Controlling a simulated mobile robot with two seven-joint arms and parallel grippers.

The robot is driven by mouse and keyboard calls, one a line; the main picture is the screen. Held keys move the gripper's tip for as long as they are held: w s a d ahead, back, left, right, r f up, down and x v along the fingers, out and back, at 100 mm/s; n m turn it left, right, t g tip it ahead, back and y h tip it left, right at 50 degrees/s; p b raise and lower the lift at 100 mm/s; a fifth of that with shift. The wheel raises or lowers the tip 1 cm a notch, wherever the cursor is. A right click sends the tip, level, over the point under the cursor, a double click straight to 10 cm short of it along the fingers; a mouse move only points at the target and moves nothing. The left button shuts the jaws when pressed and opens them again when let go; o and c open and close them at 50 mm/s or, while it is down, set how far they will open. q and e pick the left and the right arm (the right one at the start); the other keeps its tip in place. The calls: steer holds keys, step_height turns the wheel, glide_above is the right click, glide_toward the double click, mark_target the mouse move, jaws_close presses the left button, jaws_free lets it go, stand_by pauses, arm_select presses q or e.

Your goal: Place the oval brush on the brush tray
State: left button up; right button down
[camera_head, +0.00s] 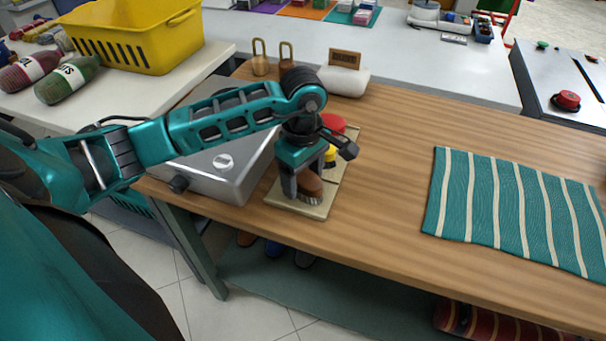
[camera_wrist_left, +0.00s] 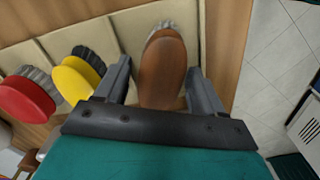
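The oval brush (camera_head: 309,187) has a brown oval back and pale bristles. It sits bristles down at the near end of the beige brush tray (camera_head: 290,206). In the left wrist view the brush (camera_wrist_left: 162,68) lies between the two fingers of my left gripper (camera_wrist_left: 160,65), with a narrow gap at the left finger and almost none at the right. The left gripper (camera_head: 308,182) is open and low over the tray, its fingers on either side of the brush. The tray (camera_wrist_left: 105,38) shows dividers in the wrist view. My right gripper is not in view.
A yellow brush (camera_wrist_left: 76,78) and a red brush (camera_wrist_left: 27,99) sit farther along the tray. A grey metal appliance (camera_head: 235,175) stands left of it. A striped teal cloth (camera_head: 510,210) lies to the right, with bare wooden counter (camera_head: 390,190) between.

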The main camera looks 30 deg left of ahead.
mark_target(303, 174)
arm_select(q)
steer(key=shift+o, duration=0.4)
steer(key=shift+r, duration=0.1)
steer(key=shift+r+p, duration=0.2)
steer(key=shift+p, duration=0.1)
step_height(303, 174, up, 12)
steer(key=shift+f, duration=0.15)
